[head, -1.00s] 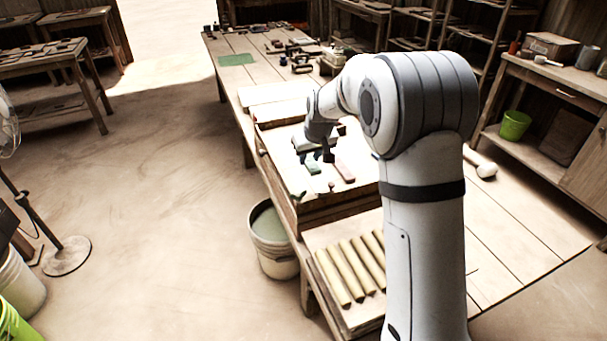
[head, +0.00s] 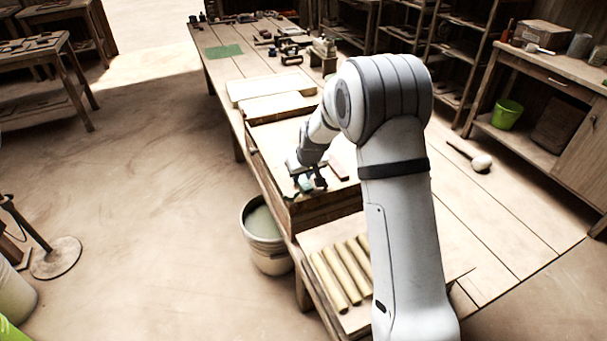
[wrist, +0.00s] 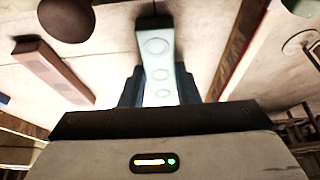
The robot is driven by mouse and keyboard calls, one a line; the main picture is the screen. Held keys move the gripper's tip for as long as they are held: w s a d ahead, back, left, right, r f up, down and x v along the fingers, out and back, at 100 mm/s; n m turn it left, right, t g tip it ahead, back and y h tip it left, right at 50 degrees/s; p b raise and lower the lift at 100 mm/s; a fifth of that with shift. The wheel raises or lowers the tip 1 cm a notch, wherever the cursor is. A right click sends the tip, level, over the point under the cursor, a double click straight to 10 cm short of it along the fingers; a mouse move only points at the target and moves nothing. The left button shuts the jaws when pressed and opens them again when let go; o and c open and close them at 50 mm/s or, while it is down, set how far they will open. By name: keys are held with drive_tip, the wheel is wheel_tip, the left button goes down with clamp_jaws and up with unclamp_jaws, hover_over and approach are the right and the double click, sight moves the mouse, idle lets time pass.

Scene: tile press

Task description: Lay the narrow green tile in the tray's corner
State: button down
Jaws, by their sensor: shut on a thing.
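The narrow green tile (wrist: 158,60), pale green with a row of round marks, stands out from between the two dark fingers of my gripper (wrist: 160,92) in the wrist view. My gripper is shut on it. In the head view my gripper (head: 311,186) is low over the near left part of the wooden tray (head: 325,209), and the green tile (head: 304,184) shows small beside its fingers. I cannot tell whether the tile touches the tray floor. Part of the tray is hidden behind my arm.
A reddish tile (wrist: 50,70) with square marks lies left of the held tile in the wrist view; a dark round knob (wrist: 66,18) is near it. Yellow bars (head: 345,272) lie in front of the tray. A bucket (head: 264,238) stands on the floor to the left.

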drive_tip(key=c, duration=1.1)
unclamp_jaws()
drive_tip(key=shift+r, duration=0.2)
drive_tip(key=s+d+r+m, duration=0.1)
drive_tip(key=s+d+r, duration=0.2)
drive_tip(key=s+r, duration=0.4)
drive_tip(key=s+d+r, duration=0.3)
drive_tip(key=s+r, duration=0.3)
drive_tip(key=r, duration=0.3)
drive_tip(key=s+d+m, duration=0.1)
drive_tip(key=s+d, duration=0.3)
drive_tip(key=s, duration=0.8)
drive_tip(key=s+d+m+g+h, duration=0.1)
drive_tip(key=s+d, duration=0.3)
drive_tip(key=s, duration=0.7)
drive_tip(key=shift+s+r+m+h+b, duration=0.2)
drive_tip(key=shift+s+m+h+b, duration=0.2)
drive_tip(key=shift+m, duration=0.4)
